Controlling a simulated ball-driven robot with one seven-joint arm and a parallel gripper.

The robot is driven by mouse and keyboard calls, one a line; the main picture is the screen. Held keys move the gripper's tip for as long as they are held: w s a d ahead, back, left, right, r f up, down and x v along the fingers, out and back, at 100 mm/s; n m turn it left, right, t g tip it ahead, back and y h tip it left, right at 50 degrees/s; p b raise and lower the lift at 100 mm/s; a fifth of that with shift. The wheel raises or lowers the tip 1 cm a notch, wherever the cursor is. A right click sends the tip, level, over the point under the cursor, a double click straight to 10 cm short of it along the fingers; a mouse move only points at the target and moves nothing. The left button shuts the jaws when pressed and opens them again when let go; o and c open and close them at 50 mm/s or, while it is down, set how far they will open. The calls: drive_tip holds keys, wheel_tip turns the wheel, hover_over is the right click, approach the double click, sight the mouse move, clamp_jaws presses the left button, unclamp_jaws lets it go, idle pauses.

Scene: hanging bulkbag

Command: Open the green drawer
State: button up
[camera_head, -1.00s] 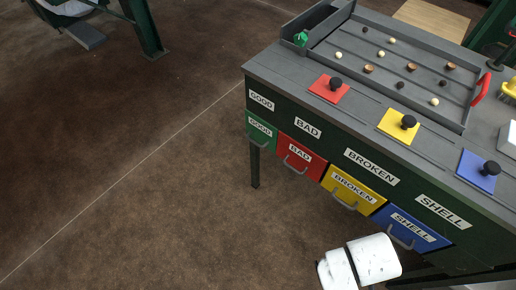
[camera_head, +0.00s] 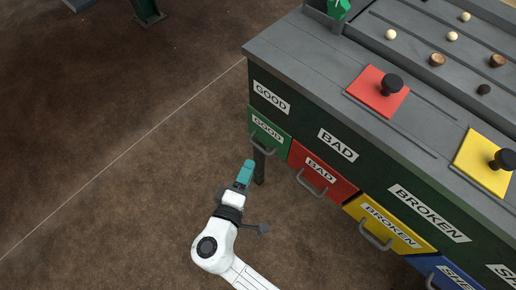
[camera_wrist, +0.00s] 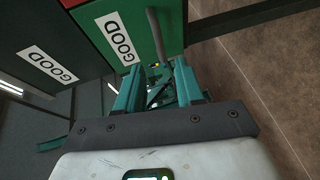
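The green drawer (camera_head: 284,144) with the label GOOD is at the left end of the bench front and looks shut. Its grey bar handle (camera_head: 262,148) sticks out from its face. My gripper (camera_head: 247,168), with teal fingers, is just below and left of this handle. In the wrist view the green drawer front (camera_wrist: 171,27) is ahead, with the handle (camera_wrist: 154,34) running toward the gap between my fingers (camera_wrist: 158,85). The fingers are apart and empty. The handle appears beyond the fingertips; whether it touches them I cannot tell.
The red drawer (camera_head: 333,182), yellow drawer (camera_head: 400,231) and blue drawer (camera_head: 447,272) follow to the right, each with a handle. Open brown floor (camera_head: 110,190) lies to the left.

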drive_tip(key=x, duration=0.7)
drive_tip(key=shift+w+b, duration=0.35)
drive_tip(key=shift+d+f, duration=0.1)
drive_tip(key=shift+d, duration=0.05)
clamp_jaws()
